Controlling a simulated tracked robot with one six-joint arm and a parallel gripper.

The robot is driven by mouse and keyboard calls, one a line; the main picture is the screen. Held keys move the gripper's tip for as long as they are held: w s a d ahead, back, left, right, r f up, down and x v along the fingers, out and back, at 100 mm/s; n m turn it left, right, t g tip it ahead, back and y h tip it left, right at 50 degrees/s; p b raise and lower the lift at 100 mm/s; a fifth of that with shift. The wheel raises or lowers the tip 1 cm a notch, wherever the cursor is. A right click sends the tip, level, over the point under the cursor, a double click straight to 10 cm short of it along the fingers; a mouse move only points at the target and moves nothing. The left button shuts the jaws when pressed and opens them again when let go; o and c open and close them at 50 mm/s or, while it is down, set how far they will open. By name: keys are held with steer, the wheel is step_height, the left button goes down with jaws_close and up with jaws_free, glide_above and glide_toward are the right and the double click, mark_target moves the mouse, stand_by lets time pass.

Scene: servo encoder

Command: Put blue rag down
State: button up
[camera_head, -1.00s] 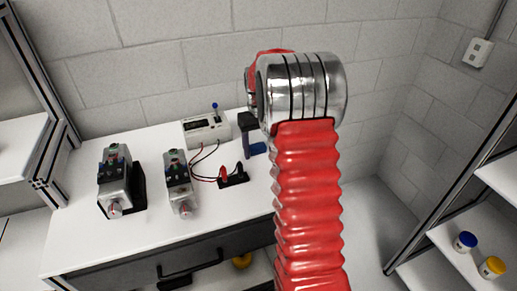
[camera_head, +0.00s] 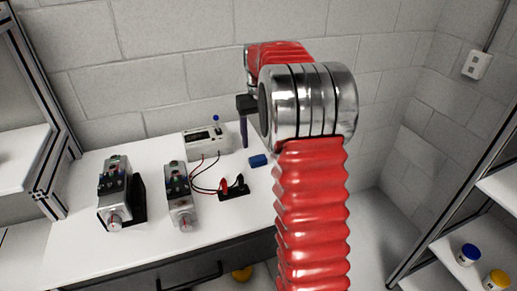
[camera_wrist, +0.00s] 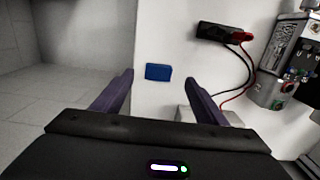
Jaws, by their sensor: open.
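The blue rag (camera_head: 258,160) lies on the white table, right of the white meter box, in the head view. It also shows in the wrist view (camera_wrist: 158,72), lying flat ahead of and between my finger tips, touching neither. My gripper (camera_wrist: 160,80) is open and empty, with its two dark purple fingers apart. In the head view my gripper (camera_head: 244,134) hangs above the table, behind the rag, partly hidden by my red arm.
Two servo units (camera_head: 116,195) (camera_head: 180,196) stand at the left of the table (camera_head: 85,235). A meter box (camera_head: 206,139) has cables running to a black holder (camera_head: 234,190) with red and black plugs. Shelves (camera_head: 462,268) with jars stand at right. The table's right edge is close to the rag.

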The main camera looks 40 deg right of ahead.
steer(key=shift+r, duration=1.45)
steer(key=s+a+r+n+t, duration=0.1)
steer(key=s+a+r+t, duration=0.1)
steer(key=s+a+r, duration=0.45)
steer(key=s+a+r+n+t, duration=0.1)
steer(key=s+a, duration=0.3)
steer(key=a, duration=0.6)
steer(key=s+a+f+t, duration=0.1)
steer(key=s+a+f, duration=0.1)
steer(key=s+a, duration=0.3)
steer(key=s+a+f+n+t, duration=0.1)
steer(key=s+a+f+t, duration=0.1)
steer(key=s+a, duration=0.3)
steer(key=s+f, duration=0.1)
steer(key=s, duration=0.3)
steer(key=shift+s+a+f, duration=0.35)
steer(key=shift+s+a, duration=0.05)
